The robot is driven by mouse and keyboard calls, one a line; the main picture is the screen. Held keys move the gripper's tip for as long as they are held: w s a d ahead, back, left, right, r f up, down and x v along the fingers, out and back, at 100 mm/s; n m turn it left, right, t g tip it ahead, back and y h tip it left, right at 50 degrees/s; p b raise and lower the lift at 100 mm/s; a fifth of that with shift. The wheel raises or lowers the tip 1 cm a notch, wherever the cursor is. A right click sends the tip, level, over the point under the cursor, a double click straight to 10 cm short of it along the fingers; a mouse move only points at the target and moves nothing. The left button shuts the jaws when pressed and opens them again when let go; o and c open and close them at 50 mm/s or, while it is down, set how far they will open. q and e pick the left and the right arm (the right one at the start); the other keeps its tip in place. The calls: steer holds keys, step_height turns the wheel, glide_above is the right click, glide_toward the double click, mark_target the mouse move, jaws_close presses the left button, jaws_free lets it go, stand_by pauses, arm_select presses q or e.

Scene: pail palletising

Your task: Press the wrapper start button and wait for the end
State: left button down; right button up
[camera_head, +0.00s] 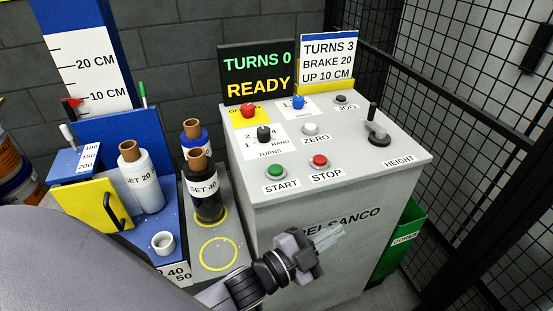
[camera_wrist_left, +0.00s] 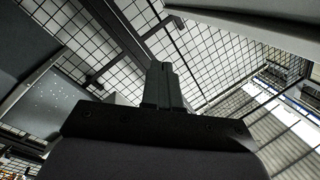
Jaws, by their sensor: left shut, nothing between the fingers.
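The green START button (camera_head: 276,171) sits at the front left of the sloped top of a grey control cabinet (camera_head: 310,235). The red STOP button (camera_head: 320,161) is to its right. The display (camera_head: 257,74) behind the panel reads TURNS 0 and READY. My left gripper (camera_head: 328,238) is in front of the cabinet's front face, below and to the right of the START button and apart from it. Its fingers are shut and empty. In the left wrist view the closed fingers (camera_wrist_left: 163,85) point toward mesh fencing, and no button shows. My right gripper is not in view.
A card (camera_head: 328,45) reads TURNS 3, BRAKE 20, UP 10 CM. Knobs and a HEIGHT lever (camera_head: 377,130) stand on the panel. A green bin (camera_head: 403,240) and black mesh fence (camera_head: 470,110) bound the right side.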

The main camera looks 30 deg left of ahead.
arm_select(q)
steer(key=d+r+m+g+h+b, duration=0.1)
steer(key=d+r+m+g+h, duration=0.6)
steer(key=m, duration=0.9)
steer(key=d+r+m+g+h+b, duration=0.1)
steer(key=d+r+m+g+h, duration=0.65)
steer(key=m, duration=0.75)
steer(key=w+a+f+m+g+y+b, duration=0.1)
steer(key=w+a+m+g+y, duration=0.15)
steer(key=a+m+y, duration=0.55)
steer(key=w+a+f+m+g+y+b, duration=0.1)
steer(key=w+a+m+g+y+b, duration=0.15)
steer(key=a+m+y, duration=0.6)
steer(key=w+a+r+t+y, duration=0.1)
steer(key=a+r+y, duration=0.2)
steer(key=a, duration=0.4)
steer(key=w+a+r+t+y, duration=0.1)
steer(key=a+r+y, duration=0.2)
steer(key=a+r, duration=0.3)
steer(key=shift+w+a+m+t+y, duration=0.15)
steer(key=shift+a+m+t+y, duration=0.2)
steer(key=shift+a, duration=0.6)
